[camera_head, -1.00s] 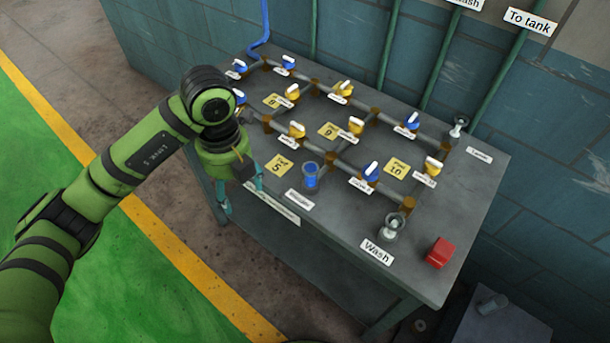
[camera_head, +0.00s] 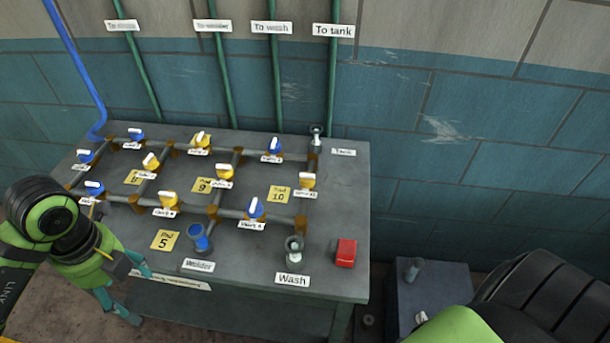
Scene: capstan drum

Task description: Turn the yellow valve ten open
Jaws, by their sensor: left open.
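Several yellow valves with white handles sit on the grey pipe grid on the table. The yellow valve at the right end (camera_head: 307,181) stands just right of the yellow "Pad 10" plate (camera_head: 278,195); its small label is too blurred to read surely, so I cannot confirm it is valve ten. My left gripper (camera_head: 138,294) is open and empty, pointing down beside the table's front left edge, well left of that valve. My right gripper is out of view; only a green and black part of my own shows at lower right.
Blue valves (camera_head: 256,208) stand among the yellow ones. A blue cup (camera_head: 200,240), a clear glass fitting (camera_head: 294,248) and a red block (camera_head: 345,253) are along the front of the table (camera_head: 345,205). Green pipes (camera_head: 333,80) run up the wall behind.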

